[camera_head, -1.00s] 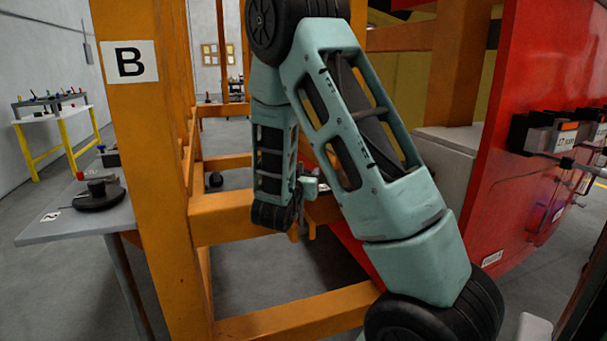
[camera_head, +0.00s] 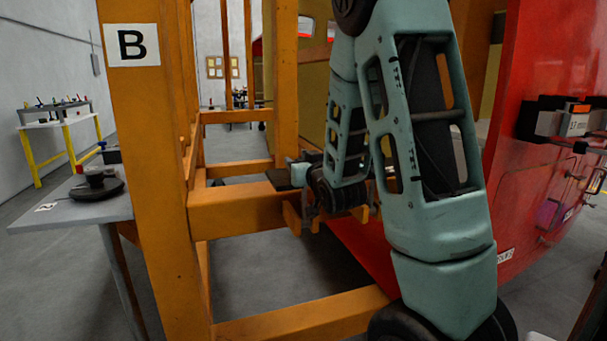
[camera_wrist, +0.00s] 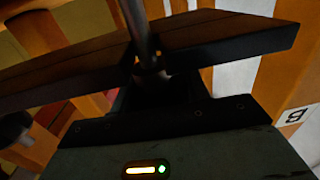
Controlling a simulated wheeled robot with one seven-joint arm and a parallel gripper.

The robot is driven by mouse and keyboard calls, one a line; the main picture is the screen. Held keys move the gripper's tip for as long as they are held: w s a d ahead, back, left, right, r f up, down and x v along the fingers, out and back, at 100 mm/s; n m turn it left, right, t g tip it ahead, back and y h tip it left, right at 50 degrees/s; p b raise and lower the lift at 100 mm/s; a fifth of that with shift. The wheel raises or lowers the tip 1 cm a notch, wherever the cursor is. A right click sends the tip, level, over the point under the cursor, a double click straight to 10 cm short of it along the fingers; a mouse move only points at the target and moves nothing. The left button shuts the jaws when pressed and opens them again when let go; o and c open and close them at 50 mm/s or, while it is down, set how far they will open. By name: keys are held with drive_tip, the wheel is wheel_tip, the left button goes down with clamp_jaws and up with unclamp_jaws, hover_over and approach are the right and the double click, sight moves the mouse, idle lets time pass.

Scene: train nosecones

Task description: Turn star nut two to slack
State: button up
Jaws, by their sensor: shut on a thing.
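In the wrist view, the dark palm of my gripper fills the bottom, and its jaws (camera_wrist: 152,88) reach up to the foot of a grey upright rod (camera_wrist: 142,32). They are shut on a small dark thing there, which I take for the star nut (camera_wrist: 150,66). Its arms are mostly hidden in shadow, and no number shows on it. The rod passes in front of a dark-topped bar (camera_wrist: 225,42). In the head view, my gripper (camera_head: 294,174) is small and partly hidden behind my wrist, by the orange frame's crossbeam.
The orange frame (camera_head: 150,190) with a B sign (camera_head: 132,45) stands left of my arm. A red nosecone (camera_head: 530,120) stands close on the right. A grey table (camera_head: 75,208) carries a black round part (camera_head: 97,184). Grey floor shows between the frame's beams.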

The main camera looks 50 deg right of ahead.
drive_tip(key=n+y+b, duration=0.1)
drive_tip(key=y, duration=0.1)
drive_tip(key=n+t+y, duration=0.1)
drive_tip(key=y, duration=0.1)
drive_tip(key=shift+f+n+t+b, duration=0.15)
drive_tip(key=shift+n+t+b, duration=0.15)
drive_tip(key=shift+n+b, duration=0.1)
drive_tip(key=n+y, duration=0.2)
drive_tip(key=y, duration=0.2)
drive_tip(key=shift+w+a+n+t+b, duration=0.1)
drive_tip(key=shift+a+n+t+b, duration=0.2)
drive_tip(key=shift+n, duration=0.1)
drive_tip(key=n+y, duration=0.1)
drive_tip(key=y, duration=0.1)
drive_tip(key=n+y, duration=0.2)
drive_tip(key=y, duration=0.1)
drive_tip(key=shift+a+g+y+p, duration=0.3)
drive_tip(key=shift+g, duration=0.1)
drive_tip(key=shift+a+r+n+g+y+p, duration=0.15)
drive_tip(key=shift+n+g+y, duration=0.2)
drive_tip(key=shift+n+y, duration=0.3)
drive_tip(key=shift+a+n+g+y+p, duration=0.15)
drive_tip(key=shift+n+g+y, duration=0.15)
drive_tip(key=shift+n+y, duration=0.35)
drive_tip(key=shift+r+n+g+y+p, duration=0.15)
drive_tip(key=shift+n+g+y, duration=0.25)
drive_tip(key=shift+y, duration=0.5)
drive_tip(key=o, duration=1)
drive_tip(key=shift+a+f, duration=0.1)
drive_tip(key=shift+s, duration=0.2)
